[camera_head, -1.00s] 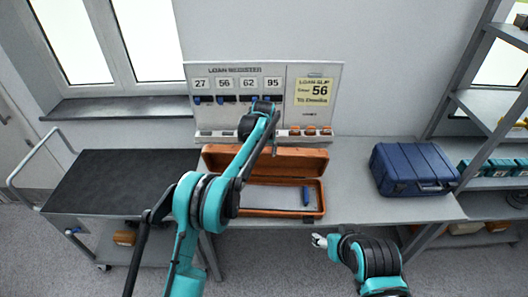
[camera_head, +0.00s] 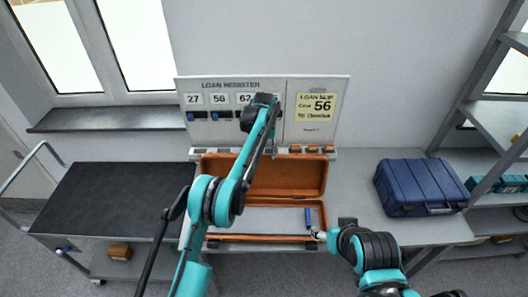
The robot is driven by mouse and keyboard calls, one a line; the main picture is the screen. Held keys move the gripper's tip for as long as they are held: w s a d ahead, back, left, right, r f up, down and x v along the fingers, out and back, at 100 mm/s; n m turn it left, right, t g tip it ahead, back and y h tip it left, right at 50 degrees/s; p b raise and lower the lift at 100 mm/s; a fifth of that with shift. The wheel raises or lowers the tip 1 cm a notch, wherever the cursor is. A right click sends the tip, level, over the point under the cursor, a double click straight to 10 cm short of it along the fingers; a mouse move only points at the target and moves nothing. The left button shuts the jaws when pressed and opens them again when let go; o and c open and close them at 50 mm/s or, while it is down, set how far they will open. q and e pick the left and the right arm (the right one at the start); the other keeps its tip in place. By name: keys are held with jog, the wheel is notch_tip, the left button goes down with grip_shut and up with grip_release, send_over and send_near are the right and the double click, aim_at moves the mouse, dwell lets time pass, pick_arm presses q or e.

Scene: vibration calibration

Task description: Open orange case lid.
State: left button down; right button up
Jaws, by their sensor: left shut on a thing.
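The orange case (camera_head: 214,237) stands on the grey table with its lid (camera_head: 300,176) raised at the back and its inside showing. A blue object (camera_head: 308,218) lies in the case at the right. My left arm reaches over the case from the lower left and hides part of the lid. My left gripper (camera_head: 275,152) points down at the lid's top edge and is shut on it, though the contact is small and partly hidden. My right gripper (camera_head: 319,235) is beside the case's front right corner; its fingers are too small to tell their state.
A blue case (camera_head: 420,187) sits on the table at the right. A black-topped cart (camera_head: 110,200) is at the left, shelving at the far right. Bare table (camera_head: 358,200) separates the cases.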

pick_arm(q)
jog(key=shift+w+d+f, duration=0.1)
jog(key=shift+w+d, duration=0.05)
jog(key=shift+w, duration=0.2)
pick_arm(e)
jog(key=shift+w, duration=0.2)
pick_arm(q)
jog(key=c, duration=0.7)
grip_release()
jog(key=shift+o, duration=0.3)
jog(key=shift+w+f, duration=0.15)
jog(key=shift+r, duration=0.5)
jog(key=r, duration=0.6)
jog(key=shift+s+r, duration=0.2)
jog(key=shift+r, duration=0.05)
pick_arm(e)
jog(key=shift+w, duration=0.15)
pick_arm(q)
jog(key=shift+r, duration=0.1)
pick_arm(e)
jog(key=shift+f, duration=0.1)
